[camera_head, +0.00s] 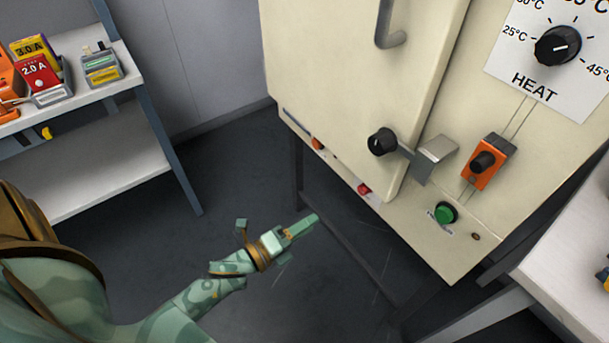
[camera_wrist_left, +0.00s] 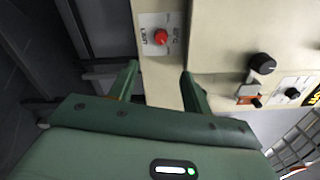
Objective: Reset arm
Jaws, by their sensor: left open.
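My left arm comes in from the lower left in the head view, and its green gripper (camera_head: 298,230) hangs over the dark floor, below and in front of the cream oven cabinet (camera_head: 345,75). In the left wrist view the two fingers of my left gripper (camera_wrist_left: 158,85) stand apart with nothing between them. Beyond the fingers, a red button (camera_wrist_left: 161,37) shows on the cabinet's panel. The gripper appears clear of the cabinet. My right gripper is in neither view.
The cabinet carries a black door knob (camera_head: 381,142), a metal latch (camera_head: 436,150), an orange switch (camera_head: 488,161), a green button (camera_head: 445,213) and a heat dial (camera_head: 557,46). A white table (camera_head: 575,255) is at right. Open floor surrounds the gripper.

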